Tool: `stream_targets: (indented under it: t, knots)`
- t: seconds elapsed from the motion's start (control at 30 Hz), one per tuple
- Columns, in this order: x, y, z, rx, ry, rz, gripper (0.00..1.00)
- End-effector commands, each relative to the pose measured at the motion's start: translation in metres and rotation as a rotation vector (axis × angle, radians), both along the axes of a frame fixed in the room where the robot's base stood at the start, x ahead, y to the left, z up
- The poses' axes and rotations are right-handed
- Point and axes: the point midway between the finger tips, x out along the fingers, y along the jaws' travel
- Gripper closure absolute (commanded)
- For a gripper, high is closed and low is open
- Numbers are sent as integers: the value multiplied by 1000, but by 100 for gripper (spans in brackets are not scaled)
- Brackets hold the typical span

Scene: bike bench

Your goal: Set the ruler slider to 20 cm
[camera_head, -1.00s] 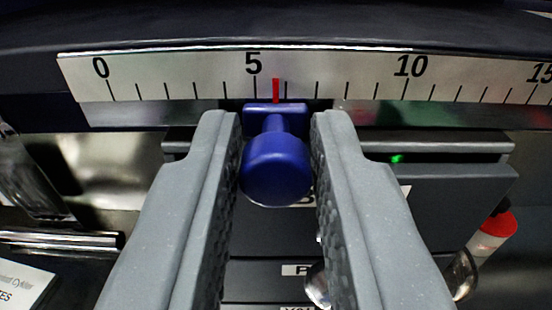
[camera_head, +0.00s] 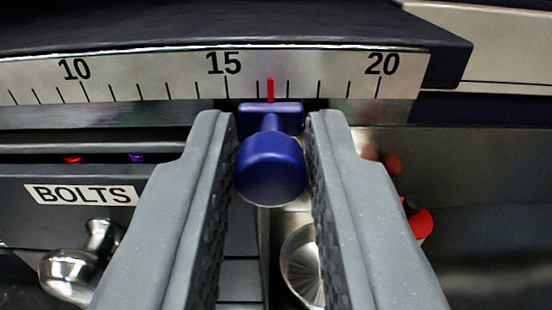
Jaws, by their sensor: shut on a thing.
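The ruler (camera_head: 180,90) is a pale metal scale with black ticks along the edge of a dark shelf. Its marks 10, 15 and 20 are in view. The ruler slider (camera_head: 270,168) has a round blue knob, a blue carriage and a red pointer. The pointer stands between 16 and 17 cm, left of the 20 mark. My gripper (camera_head: 272,120) is shut on the slider's knob, with one grey finger on each side. The fingers hide parts of the drawers below.
A drawer labelled BOLTS (camera_head: 82,194) with a shiny metal handle (camera_head: 75,272) is at the lower left. A round metal dish-like thing (camera_head: 301,262) shows between the fingers. A red-tipped thing (camera_head: 421,222) is behind the right finger. The ruler ends just past 20.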

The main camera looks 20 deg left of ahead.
Motion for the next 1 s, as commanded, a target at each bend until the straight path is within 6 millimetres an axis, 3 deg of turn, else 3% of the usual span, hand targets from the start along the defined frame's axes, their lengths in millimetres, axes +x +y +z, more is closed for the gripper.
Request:
stream_targets:
  t: [0.07,0.1,0.17,0.57,0.77,1.0]
  knots:
    - [0,0,-2,1,3,0,100]
    - [0,0,-2,1,3,0,75]
    - [0,0,-2,1,3,0,61]
    - [-5,-2,-1,1,0,0,61]
    - [-29,-12,-4,2,4,-2,61]
    - [-70,-31,-3,1,1,-3,61]
